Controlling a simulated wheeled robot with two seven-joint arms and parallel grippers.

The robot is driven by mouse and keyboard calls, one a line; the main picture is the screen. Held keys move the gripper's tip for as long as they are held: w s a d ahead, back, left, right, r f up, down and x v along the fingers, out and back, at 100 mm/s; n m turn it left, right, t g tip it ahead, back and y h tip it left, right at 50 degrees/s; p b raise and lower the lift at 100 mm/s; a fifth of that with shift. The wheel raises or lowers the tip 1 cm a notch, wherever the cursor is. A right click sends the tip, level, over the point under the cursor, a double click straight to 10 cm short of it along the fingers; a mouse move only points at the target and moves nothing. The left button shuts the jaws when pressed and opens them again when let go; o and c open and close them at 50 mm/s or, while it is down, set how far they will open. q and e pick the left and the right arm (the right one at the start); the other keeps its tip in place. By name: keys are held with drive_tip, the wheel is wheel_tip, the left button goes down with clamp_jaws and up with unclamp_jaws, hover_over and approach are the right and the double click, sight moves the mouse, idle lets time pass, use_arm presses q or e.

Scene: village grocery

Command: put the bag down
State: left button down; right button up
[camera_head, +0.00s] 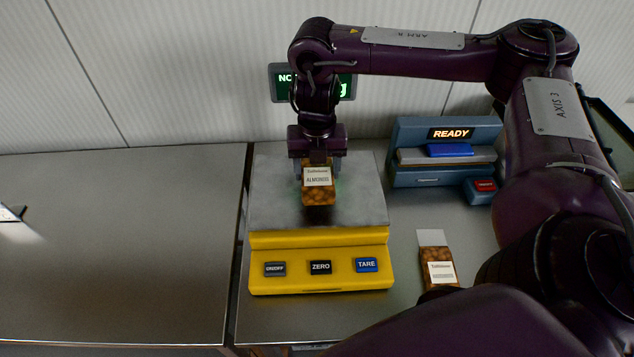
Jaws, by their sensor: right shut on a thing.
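My right gripper (318,165) points down over the yellow scale (320,265) and is shut on the top of a brown bag with a white label reading almonds (318,195). The bag is upright above the scale's grey metal plate (270,205); I cannot tell whether its bottom touches the plate. The scale's display (283,90) stands behind, partly hidden by my right arm. My left gripper is not in view.
A second brown bag (434,258) with a white label lies right of the scale, partly hidden by my arm. A blue-grey machine reading READY (450,180) stands at the back right. The counter on the left (115,250) is mostly clear. A small white object (10,214) is at the left edge.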

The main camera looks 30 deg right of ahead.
sight(317, 170)
wheel_tip(317, 170, down, 4)
drive_tip(key=shift+r+b, duration=0.1)
drive_tip(key=shift+b, duration=0.55)
drive_tip(key=o, duration=1)
wheel_tip(317, 170, up, 10)
drive_tip(key=p, duration=0.3)
drive_tip(key=shift+r, duration=0.25)
drive_tip(key=shift+r+p, duration=0.3)
drive_tip(key=shift+r, duration=0.5)
